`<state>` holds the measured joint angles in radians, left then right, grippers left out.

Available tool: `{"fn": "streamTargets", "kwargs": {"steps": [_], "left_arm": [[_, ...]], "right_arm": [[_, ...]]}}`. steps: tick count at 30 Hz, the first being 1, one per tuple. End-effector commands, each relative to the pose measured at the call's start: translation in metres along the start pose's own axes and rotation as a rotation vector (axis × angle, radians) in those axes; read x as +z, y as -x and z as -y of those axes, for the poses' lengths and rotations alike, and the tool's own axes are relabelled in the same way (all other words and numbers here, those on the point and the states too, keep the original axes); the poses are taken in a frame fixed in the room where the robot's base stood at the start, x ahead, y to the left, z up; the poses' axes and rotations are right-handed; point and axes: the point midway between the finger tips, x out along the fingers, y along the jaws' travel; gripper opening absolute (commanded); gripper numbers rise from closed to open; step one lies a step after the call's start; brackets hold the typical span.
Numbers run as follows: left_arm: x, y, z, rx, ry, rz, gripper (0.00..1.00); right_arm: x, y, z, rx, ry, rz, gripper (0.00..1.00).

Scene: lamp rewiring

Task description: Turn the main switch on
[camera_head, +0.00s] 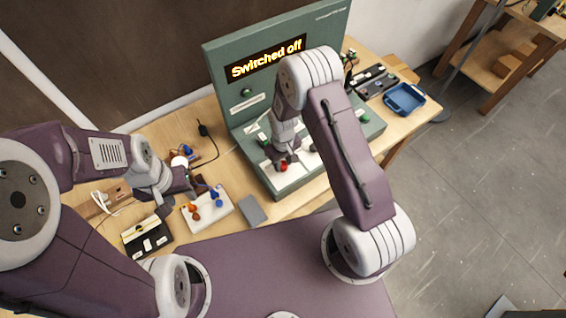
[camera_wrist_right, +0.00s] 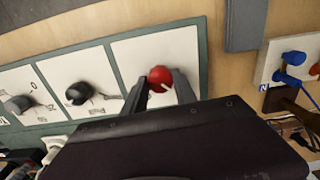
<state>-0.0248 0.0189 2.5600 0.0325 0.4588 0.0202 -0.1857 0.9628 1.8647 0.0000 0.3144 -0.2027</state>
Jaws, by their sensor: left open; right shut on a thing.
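The green console (camera_head: 219,62) has a display (camera_head: 266,60) reading "Switched off". A red knob (camera_head: 283,168) sits on a white panel at the console's front left; in the right wrist view the red knob (camera_wrist_right: 160,76) stands between my fingertips. A light pointer mark shows on it. My right gripper (camera_head: 287,158) reaches down over the knob and is shut on it. My left gripper (camera_head: 193,184) is open, left of the console, above the bench near a white block (camera_head: 209,214) with orange and blue pegs; its fingertips are partly hidden.
A grey block (camera_head: 251,211) lies near the console. A blue tray (camera_head: 405,99) is at the right.

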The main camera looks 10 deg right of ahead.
Motion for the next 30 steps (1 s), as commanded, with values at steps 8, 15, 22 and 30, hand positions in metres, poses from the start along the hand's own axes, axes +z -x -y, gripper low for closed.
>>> {"fn": "streamTargets", "kwargs": {"steps": [8, 15, 22, 30], "left_arm": [[0.001, -0.01, 0.0, 0.0, 0.0, 0.0, 0.4], [0.002, -0.018, 0.0, 0.0, 0.0, 0.0, 0.4], [0.002, -0.024, 0.001, 0.0, 0.0, 0.0, 0.4], [0.003, -0.03, 0.001, 0.0, 0.0, 0.0, 0.4]], "right_arm": [[0.0, -0.002, 0.0, 0.0, -0.211, -0.001, 0.0], [-0.001, -0.001, 0.0, 0.0, -0.441, -0.002, 0.0], [-0.001, -0.001, 0.0, 0.0, -0.659, -0.003, 0.0], [-0.001, -0.001, 0.0, -0.001, -0.915, -0.004, 0.0]]}}
